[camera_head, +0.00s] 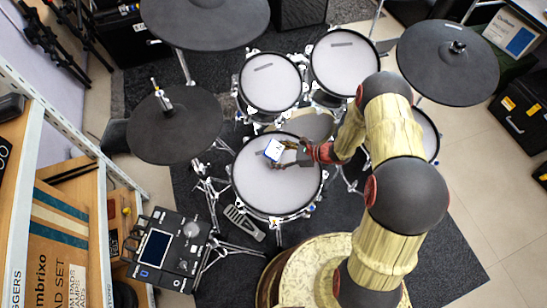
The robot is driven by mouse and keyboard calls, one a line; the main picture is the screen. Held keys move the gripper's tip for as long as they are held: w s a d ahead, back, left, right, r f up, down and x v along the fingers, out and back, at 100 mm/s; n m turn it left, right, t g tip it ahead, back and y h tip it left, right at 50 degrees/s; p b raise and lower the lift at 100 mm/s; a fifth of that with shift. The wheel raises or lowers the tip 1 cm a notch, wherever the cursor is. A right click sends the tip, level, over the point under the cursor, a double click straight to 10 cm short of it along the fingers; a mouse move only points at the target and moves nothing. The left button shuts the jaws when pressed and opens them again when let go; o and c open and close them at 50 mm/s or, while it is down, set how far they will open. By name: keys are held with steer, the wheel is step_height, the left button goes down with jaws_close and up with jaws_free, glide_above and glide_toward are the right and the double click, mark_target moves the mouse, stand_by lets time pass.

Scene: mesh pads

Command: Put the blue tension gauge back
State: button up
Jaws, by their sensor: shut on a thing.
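The blue tension gauge (273,150) shows as a small device with a white face and blue edges over the snare-like mesh pad (262,194) at the front of the drum kit. My gripper (283,156) reaches in from the right and is shut on the gauge. The gauge looks tilted. I cannot tell whether it touches the mesh or hangs a little above it. The fingers hide part of its right side.
Two mesh pads (270,82) (345,64) stand behind. Black cymbal pads (174,126) (448,62) flank the kit. A drum module (168,250) stands at lower left, near a wooden shelf (75,215). A pedal (244,222) sits below the front pad. Bare floor lies at right.

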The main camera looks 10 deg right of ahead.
steer(key=shift+w+f, duration=0.1)
steer(key=shift+f, duration=0.15)
steer(key=shift+f, duration=0.35)
steer(key=shift+f+b, duration=0.2)
steer(key=shift+b, duration=0.25)
steer(key=o, duration=1.8)
steer(key=shift+o, duration=0.4)
